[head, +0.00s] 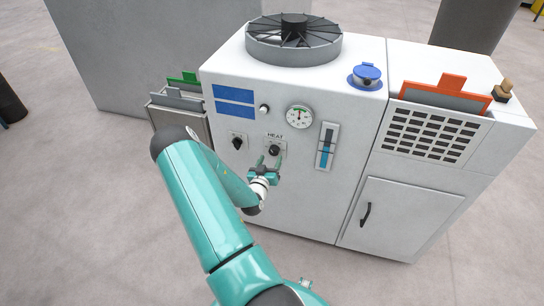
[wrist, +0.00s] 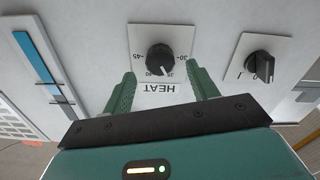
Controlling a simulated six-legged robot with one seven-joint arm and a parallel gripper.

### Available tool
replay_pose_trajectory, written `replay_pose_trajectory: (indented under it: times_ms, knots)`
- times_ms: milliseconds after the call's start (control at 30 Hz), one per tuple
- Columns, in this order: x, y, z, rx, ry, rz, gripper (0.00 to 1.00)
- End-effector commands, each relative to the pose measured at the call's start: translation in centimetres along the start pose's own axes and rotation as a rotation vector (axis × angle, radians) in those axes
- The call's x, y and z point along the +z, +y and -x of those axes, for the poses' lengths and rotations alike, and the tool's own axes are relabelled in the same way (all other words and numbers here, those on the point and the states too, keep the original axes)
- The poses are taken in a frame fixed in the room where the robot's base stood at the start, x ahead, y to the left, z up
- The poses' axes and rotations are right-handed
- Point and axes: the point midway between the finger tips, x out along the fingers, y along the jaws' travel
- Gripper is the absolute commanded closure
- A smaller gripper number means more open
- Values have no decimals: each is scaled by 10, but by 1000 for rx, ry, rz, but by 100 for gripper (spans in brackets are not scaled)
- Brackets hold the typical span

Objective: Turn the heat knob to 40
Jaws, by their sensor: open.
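The black heat knob (head: 274,150) sits on a white plate marked HEAT on the front of the white cabinet. In the wrist view the knob (wrist: 159,59) shows upside down, with a scale around it reading about 30 to 45. Its pointer seems to face the HEAT label side, near 35 to 40; the exact setting is too small to tell. My gripper (head: 269,162) is open in front of the knob. In the wrist view the green fingers (wrist: 160,72) stand one on each side of the knob, apart from it, and hold nothing.
A second black switch (head: 237,141) marked 0 and 1 is left of the knob. A round gauge (head: 299,117) and a blue slider gauge (head: 327,147) are to the right. A fan (head: 294,38) and blue cap (head: 366,75) are on top. Open floor lies in front.

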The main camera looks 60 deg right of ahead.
Motion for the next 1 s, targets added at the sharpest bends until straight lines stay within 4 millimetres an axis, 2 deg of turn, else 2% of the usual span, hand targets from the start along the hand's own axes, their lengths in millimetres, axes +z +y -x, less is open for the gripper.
replay_pose_trajectory:
  times_ms: [100,200,533,567,767,1000]
  knots:
    - [0,0,-18,1,0,-1,41]
    - [0,0,-27,0,1,-1,41]
    - [0,0,-32,0,0,0,41]
    - [0,0,-32,0,0,0,45]
    - [0,0,-32,0,0,0,84]
    - [0,0,-32,0,0,-11,86]
